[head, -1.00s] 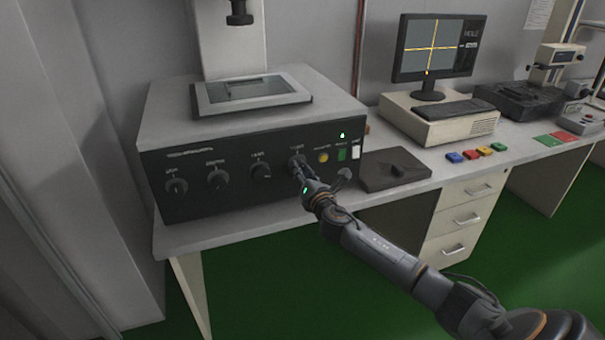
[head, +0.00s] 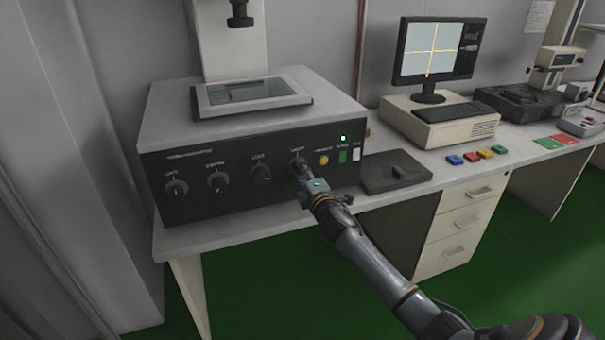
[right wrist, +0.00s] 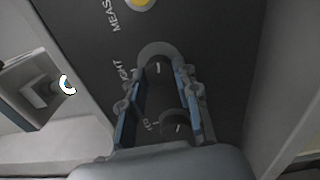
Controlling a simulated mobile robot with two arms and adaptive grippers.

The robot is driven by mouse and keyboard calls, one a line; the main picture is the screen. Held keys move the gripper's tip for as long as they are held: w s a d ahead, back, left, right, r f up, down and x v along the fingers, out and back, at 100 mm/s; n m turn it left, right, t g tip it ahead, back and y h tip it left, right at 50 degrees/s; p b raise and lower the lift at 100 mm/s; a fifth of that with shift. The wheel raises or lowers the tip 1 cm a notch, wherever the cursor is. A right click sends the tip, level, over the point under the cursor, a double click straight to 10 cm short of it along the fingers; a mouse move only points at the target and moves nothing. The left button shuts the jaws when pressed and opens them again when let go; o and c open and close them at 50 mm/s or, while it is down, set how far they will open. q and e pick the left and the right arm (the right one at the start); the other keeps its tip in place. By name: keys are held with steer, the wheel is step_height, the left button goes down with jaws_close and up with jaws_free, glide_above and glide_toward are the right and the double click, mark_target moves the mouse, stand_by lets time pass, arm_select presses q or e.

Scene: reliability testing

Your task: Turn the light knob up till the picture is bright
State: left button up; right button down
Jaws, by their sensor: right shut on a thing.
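The light knob (head: 298,161) is the rightmost of the row of black knobs on the dark front panel. My right gripper (head: 303,174) is shut on it. In the right wrist view the two blue-edged fingers of the gripper (right wrist: 157,85) stand on either side of the knob (right wrist: 158,68), whose white pointer mark shows. The word beside it is partly covered by a finger. The picture on the monitor (head: 434,50) is a light grey field with a yellow-orange cross. My left gripper is not in view.
Left of the light knob are more knobs, such as this one (head: 260,174). A dark block (head: 395,172) lies on the bench beside the box (head: 210,118).

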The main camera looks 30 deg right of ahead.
steer(key=m+p, duration=0.2)
steer(key=m, duration=0.8)
steer(key=shift+m, duration=0.4)
stand_by(0.4)
steer(key=c, duration=1)
jaws_free()
steer(key=v, duration=1.2)
